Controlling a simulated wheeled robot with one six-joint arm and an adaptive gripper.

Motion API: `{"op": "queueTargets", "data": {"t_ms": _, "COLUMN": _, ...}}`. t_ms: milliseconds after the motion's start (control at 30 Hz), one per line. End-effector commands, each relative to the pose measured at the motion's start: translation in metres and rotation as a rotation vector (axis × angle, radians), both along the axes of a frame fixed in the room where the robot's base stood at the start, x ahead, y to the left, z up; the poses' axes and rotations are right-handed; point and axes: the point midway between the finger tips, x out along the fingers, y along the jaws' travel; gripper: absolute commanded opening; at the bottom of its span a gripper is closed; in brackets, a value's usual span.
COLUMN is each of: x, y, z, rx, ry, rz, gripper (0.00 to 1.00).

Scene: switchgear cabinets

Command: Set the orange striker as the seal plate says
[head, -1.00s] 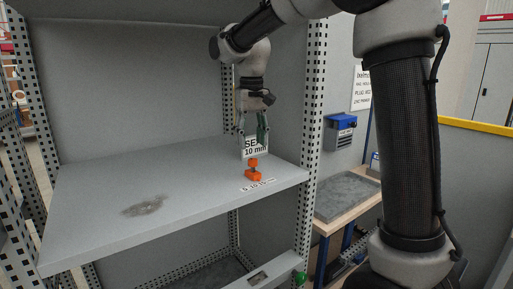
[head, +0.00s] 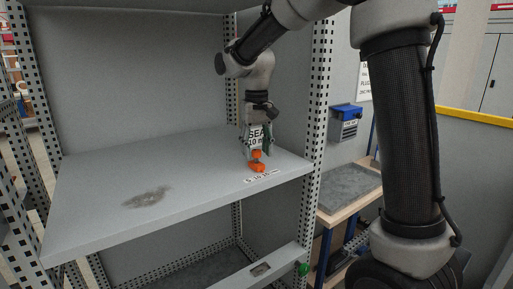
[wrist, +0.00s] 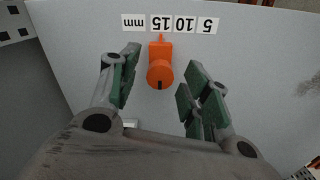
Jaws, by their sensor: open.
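The orange striker (head: 257,167) stands near the front right of the shelf, with a knob and a pointed base. In the wrist view the striker (wrist: 160,70) points at about the 15 on the scale strip (wrist: 183,25), which reads 5 10 15 mm upside down. The seal plate (head: 257,138) stands behind it; SEA and 10 m show, the rest hidden by my fingers. My gripper (head: 257,152) points down, open, its green-padded fingers on either side of the striker. In the wrist view a gap shows between the striker and each finger of my gripper (wrist: 160,65).
The grey shelf (head: 100,190) is open and clear to the left, apart from a dark stain (head: 148,197). A perforated upright (head: 318,110) stands close on the right. A lower bar with a green knob (head: 303,269) is below.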

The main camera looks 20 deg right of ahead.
Motion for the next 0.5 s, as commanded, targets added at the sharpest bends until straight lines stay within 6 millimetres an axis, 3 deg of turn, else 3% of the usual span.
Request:
{"op": "queueTargets", "data": {"t_ms": 67, "x": 0.0000, "y": 0.0000, "z": 0.0001, "rx": 0.000, "ry": 0.000, "rz": 0.000, "gripper": 0.47}}
{"op": "queueTargets", "data": {"t_ms": 333, "x": 0.0000, "y": 0.0000, "z": 0.0003, "rx": 0.000, "ry": 0.000, "rz": 0.000, "gripper": 0.00}}
{"op": "queueTargets", "data": {"t_ms": 500, "x": -0.0002, "y": 0.0007, "z": 0.0004, "rx": 0.000, "ry": 0.000, "rz": 0.000, "gripper": 0.00}}
